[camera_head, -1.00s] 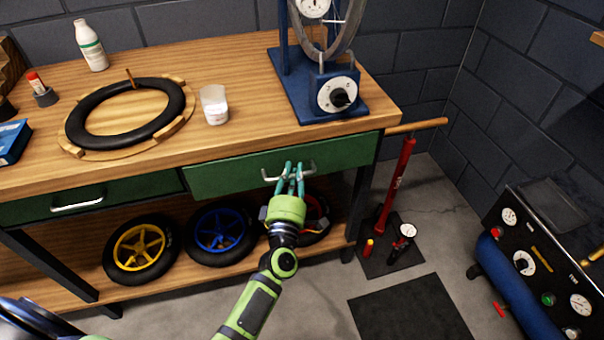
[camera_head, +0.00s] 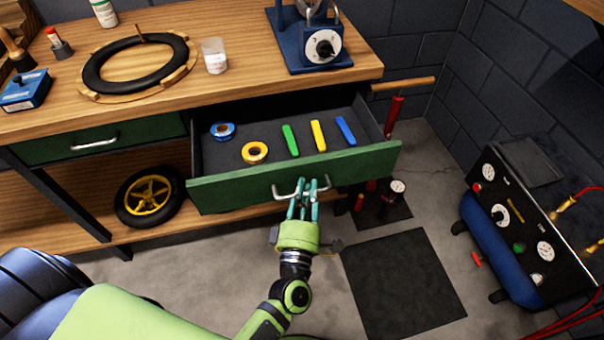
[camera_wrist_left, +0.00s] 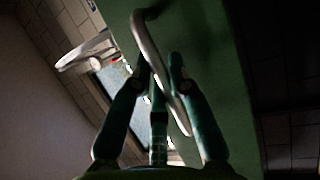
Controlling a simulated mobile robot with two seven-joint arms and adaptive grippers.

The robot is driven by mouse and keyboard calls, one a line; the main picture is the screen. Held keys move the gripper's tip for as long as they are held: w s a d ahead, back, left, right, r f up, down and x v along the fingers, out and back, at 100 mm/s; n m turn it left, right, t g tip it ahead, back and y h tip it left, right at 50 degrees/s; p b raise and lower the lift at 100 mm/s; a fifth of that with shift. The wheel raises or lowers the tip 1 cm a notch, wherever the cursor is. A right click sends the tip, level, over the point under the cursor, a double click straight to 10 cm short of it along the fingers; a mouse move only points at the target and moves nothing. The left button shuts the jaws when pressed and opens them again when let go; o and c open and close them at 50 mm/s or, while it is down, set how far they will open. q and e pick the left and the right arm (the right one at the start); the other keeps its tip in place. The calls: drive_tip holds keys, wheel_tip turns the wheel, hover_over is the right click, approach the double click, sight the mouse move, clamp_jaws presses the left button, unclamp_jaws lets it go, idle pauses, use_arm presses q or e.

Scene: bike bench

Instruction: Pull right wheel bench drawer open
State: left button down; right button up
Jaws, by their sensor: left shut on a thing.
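The right wheel bench drawer (camera_head: 240,187) is open, with its green front pulled well out from under the bench top. Inside it lie a blue tape roll (camera_head: 222,131), a yellow tape roll (camera_head: 255,152) and green, yellow and blue tyre-lever-like strips (camera_head: 318,135). My left gripper (camera_head: 303,190) is shut on the silver drawer handle (camera_head: 285,194). In the left wrist view the fingers close around the handle (camera_wrist_left: 160,70) in front of the green drawer front (camera_wrist_left: 210,60). My right gripper is not in view.
The closed left drawer (camera_head: 60,148) is beside it. A compressor panel (camera_head: 515,215) stands at right.

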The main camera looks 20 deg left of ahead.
use_arm(q)
drive_tip(key=shift+s+d, duration=0.55)
drive_tip(key=shift+s, duration=0.15)
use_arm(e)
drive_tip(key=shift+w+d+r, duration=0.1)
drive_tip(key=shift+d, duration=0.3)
use_arm(q)
drive_tip(key=c, duration=1.4)
unclamp_jaws()
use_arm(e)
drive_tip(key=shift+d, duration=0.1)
use_arm(q)
drive_tip(key=v, duration=1.2)
